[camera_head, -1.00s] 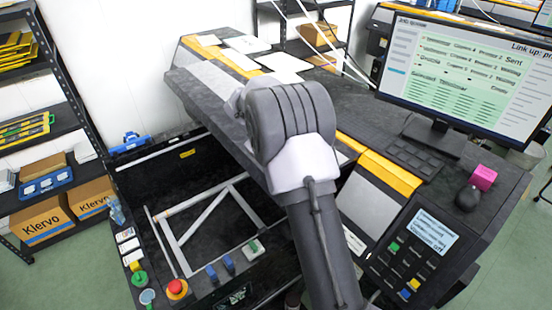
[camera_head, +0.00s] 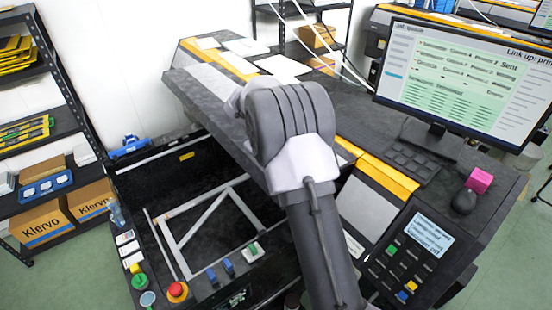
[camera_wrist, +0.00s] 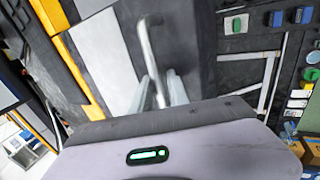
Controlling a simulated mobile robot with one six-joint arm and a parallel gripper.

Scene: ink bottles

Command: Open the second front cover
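A dark grey cover panel with a pale strip (camera_head: 205,88) lies on the machine beside an open black bay (camera_head: 150,180). Which panel counts as the second front cover is unclear. In the wrist view, a grey bar handle (camera_wrist: 148,45) stands out from a dark panel (camera_wrist: 195,45). My gripper (camera_wrist: 160,78) has its two pale fingers apart, one on each side of the handle. A gap seems to show between handle and right finger; contact on the left is unclear. In the head view, my arm hides the gripper and handle.
The bay holds a white frame (camera_head: 182,240). A monitor (camera_head: 450,75), keyboard (camera_head: 412,160) and keypad panel (camera_head: 412,255) are at right. A shelf with boxes (camera_head: 40,220) stands left.

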